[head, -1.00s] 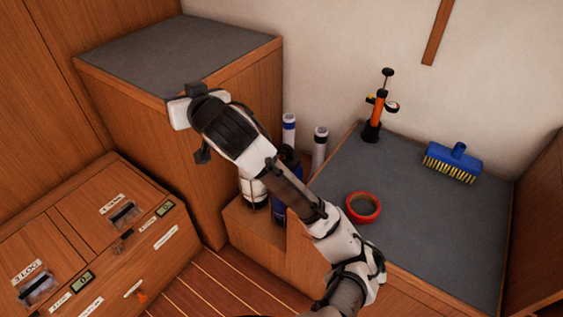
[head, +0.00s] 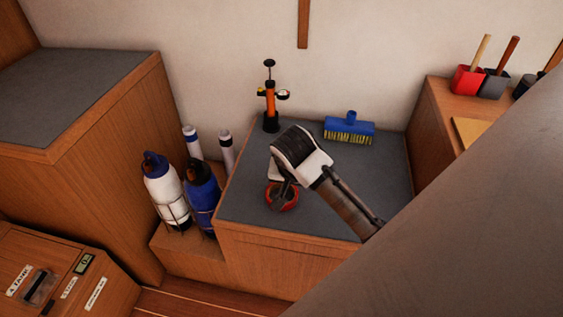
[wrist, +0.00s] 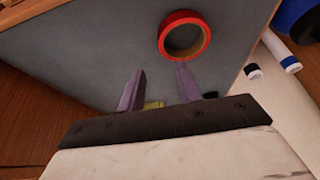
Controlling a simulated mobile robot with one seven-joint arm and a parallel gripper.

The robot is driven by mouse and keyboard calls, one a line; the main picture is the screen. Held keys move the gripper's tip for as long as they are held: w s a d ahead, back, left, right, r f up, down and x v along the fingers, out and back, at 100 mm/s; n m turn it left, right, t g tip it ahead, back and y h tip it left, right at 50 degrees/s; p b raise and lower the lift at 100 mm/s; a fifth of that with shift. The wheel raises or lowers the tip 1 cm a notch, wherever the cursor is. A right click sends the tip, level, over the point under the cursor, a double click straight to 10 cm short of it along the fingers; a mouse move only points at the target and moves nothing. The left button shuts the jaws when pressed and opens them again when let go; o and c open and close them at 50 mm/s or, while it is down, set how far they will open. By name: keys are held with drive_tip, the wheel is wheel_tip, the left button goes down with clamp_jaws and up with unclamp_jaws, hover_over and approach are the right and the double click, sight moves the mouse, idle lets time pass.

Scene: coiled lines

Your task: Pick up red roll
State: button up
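The red roll (head: 283,204) lies flat on the grey top of the low cabinet, near its left front part, in the head view. In the wrist view the red roll (wrist: 185,36) shows whole as a red ring with a tan inner face, just beyond the fingertips and nearer the right finger. My gripper (wrist: 158,78) is open, its two purple-grey fingers apart with nothing between them. In the head view my gripper (head: 282,186) hangs over the roll and hides part of it. I cannot tell the exact height between them.
An orange pump (head: 270,100) and a blue brush (head: 349,129) stand behind on the grey top (head: 385,180). A white bottle (head: 165,187) and a blue bottle (head: 203,190) stand left of the cabinet. The top's right part is clear. My own arm covers the lower right.

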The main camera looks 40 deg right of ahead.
hover_over(296, 196)
drive_tip(key=s+a, duration=0.2)
drive_tip(key=f, duration=0.4)
drive_tip(key=shift+w+d+f, duration=0.15)
drive_tip(key=shift+d+f, duration=0.05)
drive_tip(key=shift+f, duration=0.05)
drive_tip(key=shift+p+x, duration=0.3)
drive_tip(key=shift+x, duration=2.4)
drive_tip(key=shift+a, duration=0.2)
clamp_jaws()
